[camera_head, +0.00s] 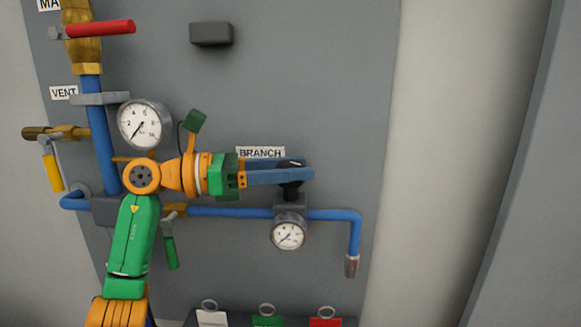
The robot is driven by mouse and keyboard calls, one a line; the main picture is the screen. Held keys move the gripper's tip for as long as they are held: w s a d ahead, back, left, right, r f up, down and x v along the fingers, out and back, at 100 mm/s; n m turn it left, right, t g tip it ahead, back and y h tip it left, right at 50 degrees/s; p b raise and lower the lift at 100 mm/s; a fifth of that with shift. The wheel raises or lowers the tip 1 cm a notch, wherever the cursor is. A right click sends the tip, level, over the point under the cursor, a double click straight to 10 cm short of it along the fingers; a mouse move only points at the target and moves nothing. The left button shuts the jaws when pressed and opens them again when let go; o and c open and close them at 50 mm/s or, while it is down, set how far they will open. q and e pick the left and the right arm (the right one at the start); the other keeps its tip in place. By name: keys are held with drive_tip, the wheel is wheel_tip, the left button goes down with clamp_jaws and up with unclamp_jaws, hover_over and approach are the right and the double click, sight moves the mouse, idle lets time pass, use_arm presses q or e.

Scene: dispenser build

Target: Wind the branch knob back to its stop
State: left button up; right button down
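The branch knob (290,188) is black and sits on top of the regulator body, just under the BRANCH label (261,153). My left gripper (300,171) reaches in from the left, with its blue fingers at the knob's height, one on the near side and one behind. The fingers cover much of the knob; only its dark top and lower part show. I cannot tell whether the fingers press on it. The branch gauge (289,234) hangs below the knob, its needle pointing to the lower left. My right gripper is not in view.
A larger gauge (142,124) is above my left wrist. A red-handled valve (100,29), a yellow-handled vent valve (53,172) and a green-handled valve (171,250) sit on the blue pipework. A dark box (211,34) is above. Coloured tags (267,320) line the bottom. The panel's right side is clear.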

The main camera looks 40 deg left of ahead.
use_arm(q)
drive_tip(key=shift+a+r+n+t+y+b, duration=0.15)
drive_tip(key=shift+n+t+y+b, duration=0.15)
drive_tip(key=shift+t+y, duration=0.15)
clamp_jaws()
idle(1.4)
drive_tip(key=o, duration=0.9)
unclamp_jaws()
drive_tip(key=shift+o, duration=0.2)
drive_tip(key=shift+s+a+f+b, duration=0.15)
drive_tip(key=shift+s+f+b, duration=0.05)
drive_tip(key=shift+b, duration=0.1)
drive_tip(key=b+v, duration=0.2)
drive_tip(key=v, duration=0.4)
drive_tip(key=shift+s+a, duration=0.2)
drive_tip(key=shift+s, duration=0.05)
drive_tip(key=shift+r, duration=0.2)
